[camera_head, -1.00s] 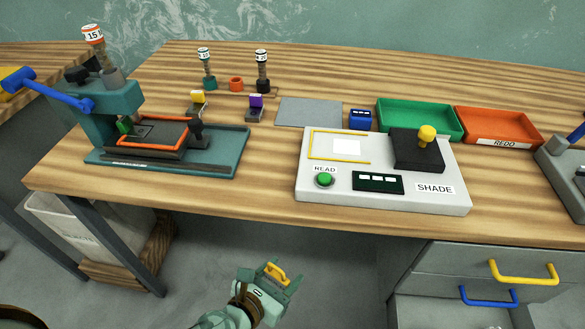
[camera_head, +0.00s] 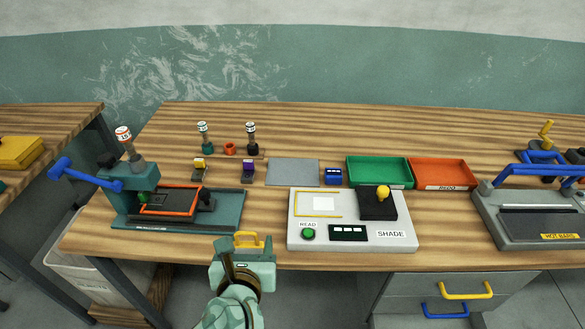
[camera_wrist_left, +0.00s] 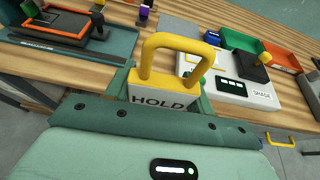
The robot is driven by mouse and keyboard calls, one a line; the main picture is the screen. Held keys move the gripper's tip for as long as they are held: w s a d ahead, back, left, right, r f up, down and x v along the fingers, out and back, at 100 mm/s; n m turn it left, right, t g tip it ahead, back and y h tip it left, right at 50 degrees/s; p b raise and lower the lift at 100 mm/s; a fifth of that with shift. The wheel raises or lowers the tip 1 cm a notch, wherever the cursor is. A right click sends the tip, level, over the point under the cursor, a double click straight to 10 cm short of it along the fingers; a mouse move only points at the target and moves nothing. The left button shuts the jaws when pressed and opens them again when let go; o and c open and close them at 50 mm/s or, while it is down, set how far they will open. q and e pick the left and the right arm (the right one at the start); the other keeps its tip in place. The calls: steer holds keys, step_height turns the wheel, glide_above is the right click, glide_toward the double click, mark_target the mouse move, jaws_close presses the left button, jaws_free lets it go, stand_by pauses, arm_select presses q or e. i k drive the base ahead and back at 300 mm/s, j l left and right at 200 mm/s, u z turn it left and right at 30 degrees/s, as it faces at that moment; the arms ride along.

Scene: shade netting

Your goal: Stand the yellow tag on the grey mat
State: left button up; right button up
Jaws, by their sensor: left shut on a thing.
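The yellow tag (camera_head: 246,238) is in my left gripper (camera_head: 243,250). It has a yellow loop handle over a white body that reads HOLD, and it also shows in the left wrist view (camera_wrist_left: 164,94). My left gripper is shut on its body, with the loop sticking out beyond the fingers. In the head view they appear at the table's front edge, between the press and the white reader. The grey mat (camera_head: 293,172) lies flat and bare farther back on the table; part of it shows in the left wrist view (camera_wrist_left: 181,29). My right gripper is not in view.
The teal press (camera_head: 222,208) stands left of the gripper, the white SHADE reader (camera_head: 400,246) right. A blue block (camera_head: 334,176) and a green tray (camera_head: 380,172) are right of the mat. Small yellow (camera_head: 200,165) and purple (camera_head: 248,168) clips stand to its left.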

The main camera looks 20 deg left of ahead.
mark_target(284, 171)
steer(key=i, duration=1)
